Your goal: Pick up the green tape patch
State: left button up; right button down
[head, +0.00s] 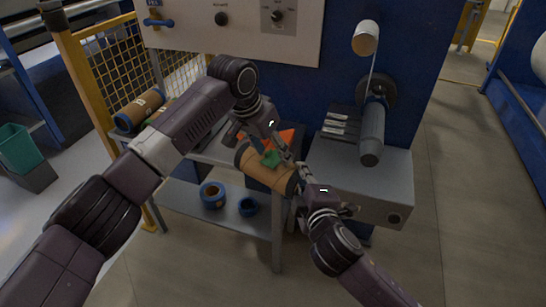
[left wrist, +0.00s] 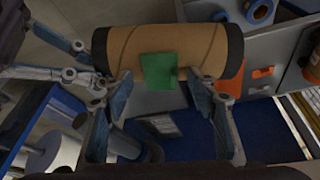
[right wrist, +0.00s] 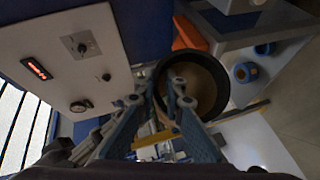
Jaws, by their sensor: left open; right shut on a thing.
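The green tape patch (head: 271,158) lies on the side of a brown cardboard core (head: 254,170). In the left wrist view the patch (left wrist: 158,71) is a flat square near the middle of the core (left wrist: 205,45). My left gripper (head: 266,143) is open, with its fingers apart on either side of the patch. I cannot tell whether they touch the core. My right gripper (head: 299,176) is shut on the core's near right end. In the right wrist view its fingers (right wrist: 168,92) meet at the rim of the hollow core (right wrist: 208,85).
An orange object (head: 287,138) lies behind the core on the grey table. Blue-and-brown rolls (head: 212,194) stand on the lower shelf. A machine with a dark roller (head: 372,135) stands to the right. Another brown core (head: 140,108) lies at the left by the yellow fence.

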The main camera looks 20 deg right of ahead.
aim_at(271, 160)
pick_arm(q)
jog(key=shift+r, duration=0.1)
jog(key=shift+c, duration=1.2)
pick_arm(e)
jog(key=shift+r, duration=0.1)
pick_arm(q)
jog(key=c, duration=0.6)
jog(key=shift+r, duration=8)
pick_arm(e)
jog(key=shift+s, duration=0.1)
